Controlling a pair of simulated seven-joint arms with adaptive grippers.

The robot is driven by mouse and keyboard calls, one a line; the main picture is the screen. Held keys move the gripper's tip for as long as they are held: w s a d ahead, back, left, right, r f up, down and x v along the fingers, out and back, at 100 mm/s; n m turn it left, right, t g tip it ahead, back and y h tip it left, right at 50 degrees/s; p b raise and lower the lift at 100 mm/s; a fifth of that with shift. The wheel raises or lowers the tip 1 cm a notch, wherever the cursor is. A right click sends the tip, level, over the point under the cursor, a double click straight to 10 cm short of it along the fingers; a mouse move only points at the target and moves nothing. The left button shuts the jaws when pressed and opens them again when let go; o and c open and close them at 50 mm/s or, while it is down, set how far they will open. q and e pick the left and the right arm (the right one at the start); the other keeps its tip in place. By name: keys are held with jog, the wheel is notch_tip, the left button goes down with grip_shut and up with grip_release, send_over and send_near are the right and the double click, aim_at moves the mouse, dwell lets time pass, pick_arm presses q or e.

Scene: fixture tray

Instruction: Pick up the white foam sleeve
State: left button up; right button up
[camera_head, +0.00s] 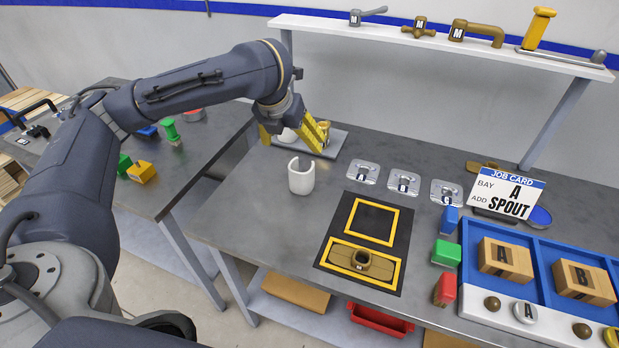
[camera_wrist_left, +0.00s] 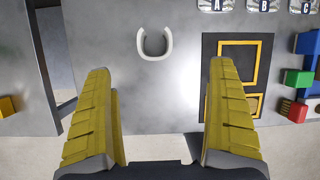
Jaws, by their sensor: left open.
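The white foam sleeve (camera_head: 301,180) stands upright on the grey table, left of the black mat. In the left wrist view the sleeve (camera_wrist_left: 141,50) shows from above as a U-shaped wall with a gap in its far side. My left gripper (camera_head: 292,143) is open and empty, behind the sleeve and above the table in the head view. In the left wrist view its yellow fingers (camera_wrist_left: 161,70) are spread wide, with the sleeve beyond their tips and between their lines. They do not touch it. My right gripper is not in view.
A black mat (camera_head: 335,232) with yellow frames holds a brown fitting (camera_head: 362,262). Several metal plates (camera_head: 364,172) lie behind it. A blue tray (camera_head: 538,265) with labelled blocks stands at right. A grey-white holder (camera_head: 335,143) sits behind the sleeve. The table around the sleeve is clear.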

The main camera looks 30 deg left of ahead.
aim_at(301, 177)
pick_arm(q)
jog(key=shift+m, duration=0.4)
jog(key=shift+s+a+x, duration=0.15)
jog(key=shift+a+x, duration=0.05)
jog(key=shift+x, duration=2.7)
jog(key=shift+s+a+x, duration=0.15)
jog(key=shift+a+x, duration=0.05)
jog(key=shift+x, duration=2.7)
jog(key=shift+s+a+x, duration=0.15)
jog(key=shift+a+x, duration=0.05)
jog(key=shift+x, duration=2.7)
jog(key=shift+f, duration=0.2)
jog(key=shift+c, duration=0.5)
jog(key=c, duration=0.9)
